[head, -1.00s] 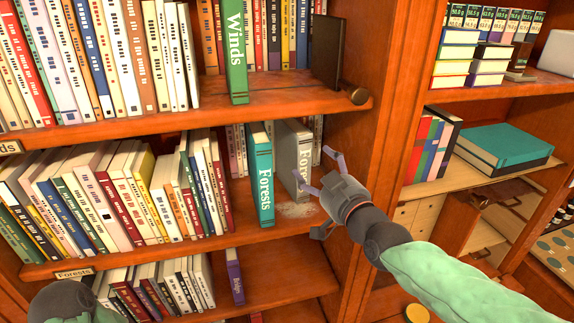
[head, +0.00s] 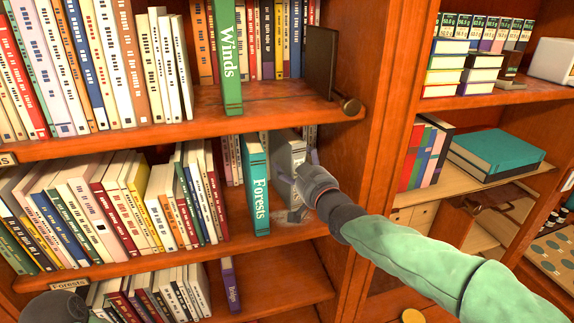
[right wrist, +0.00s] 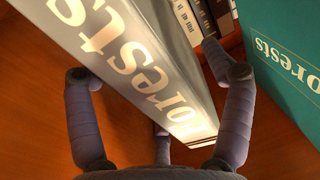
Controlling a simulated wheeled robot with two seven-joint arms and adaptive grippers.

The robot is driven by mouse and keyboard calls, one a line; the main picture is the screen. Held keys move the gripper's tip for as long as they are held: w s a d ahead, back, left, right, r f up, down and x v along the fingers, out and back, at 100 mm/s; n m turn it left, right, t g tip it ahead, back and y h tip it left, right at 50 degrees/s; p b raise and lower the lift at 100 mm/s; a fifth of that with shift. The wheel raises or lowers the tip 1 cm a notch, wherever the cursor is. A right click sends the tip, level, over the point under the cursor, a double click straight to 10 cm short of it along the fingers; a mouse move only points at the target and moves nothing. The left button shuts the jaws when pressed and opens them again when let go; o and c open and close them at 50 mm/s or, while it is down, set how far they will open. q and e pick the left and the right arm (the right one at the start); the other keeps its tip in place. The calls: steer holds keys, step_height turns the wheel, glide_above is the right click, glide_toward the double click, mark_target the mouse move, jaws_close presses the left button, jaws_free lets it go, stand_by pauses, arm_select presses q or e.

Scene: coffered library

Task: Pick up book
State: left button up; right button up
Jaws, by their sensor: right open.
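A grey book (head: 291,152) lettered "Forests" stands upright on the middle shelf, partly hidden behind my right gripper (head: 294,182). In the right wrist view its spine (right wrist: 140,78) runs between my open fingers (right wrist: 160,95), with one finger on the left, one on the right and a third below. The fingers look apart from its sides; contact cannot be told. A teal book (head: 256,185) lettered "Forests" stands just left of it, also at the right edge of the wrist view (right wrist: 285,65). My left gripper does not show; only a dark part of my left arm shows at bottom left.
A green "Winds" book (head: 229,60) and a dark bookend (head: 320,62) stand on the shelf above. An upright shelf divider (head: 375,140) rises to the right. Slanted books fill the shelf's left side.

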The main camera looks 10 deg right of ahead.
steer(key=shift+w+a+r, duration=0.1)
steer(key=shift+w+a, duration=0.1)
steer(key=shift+w, duration=0.65)
jaws_close()
steer(key=shift+r, duration=0.2)
